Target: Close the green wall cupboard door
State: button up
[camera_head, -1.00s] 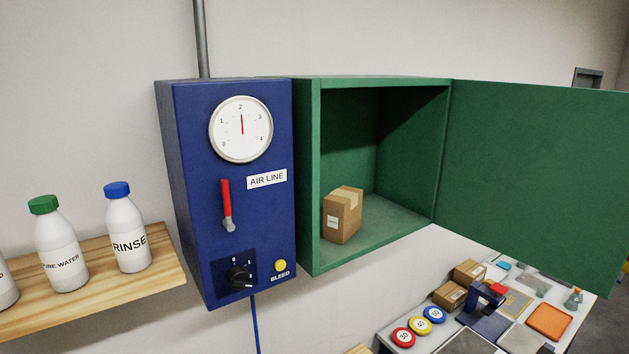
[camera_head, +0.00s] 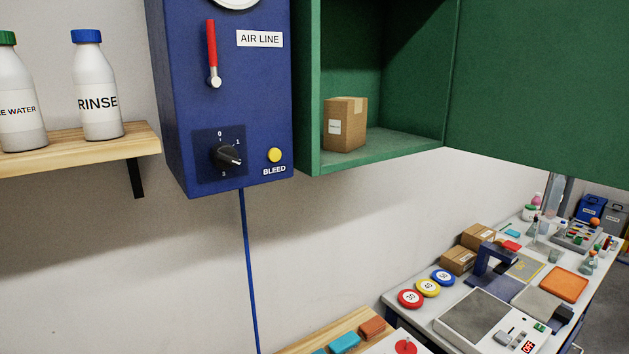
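The green wall cupboard (camera_head: 308,90) hangs on the wall at upper middle, its top cut off by the picture edge. Its green door (camera_head: 545,85) stands wide open, swung out to the right from the cupboard's right side. A small cardboard box (camera_head: 345,124) with a white label sits on the cupboard floor, near the left wall. My gripper is not in view.
A blue air line panel (camera_head: 225,105) with a red lever adjoins the cupboard's left side. A wooden shelf (camera_head: 85,150) with bottles is further left. Below right, a bench (camera_head: 400,300) carries boxes, discs and instruments. The wall below the cupboard is bare.

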aim_at(541, 85)
jog(key=u, duration=0.55)
jog(key=l+u, duration=0.9)
jog(key=l, duration=0.2)
jog(key=k+l+u, duration=0.2)
jog(key=l+u, duration=0.25)
jog(key=k+l, duration=0.15)
jog(key=l, duration=0.25)
jog(key=k+l+u, duration=0.1)
jog(key=l, duration=0.3)
jog(key=k+l, duration=0.2)
jog(key=l, duration=0.2)
jog(key=k+l, duration=0.15)
jog(key=l, duration=0.2)
jog(key=k+l+u, duration=0.1)
jog(key=l, duration=0.3)
jog(key=k+l, duration=0.2)
jog(key=l, duration=0.2)
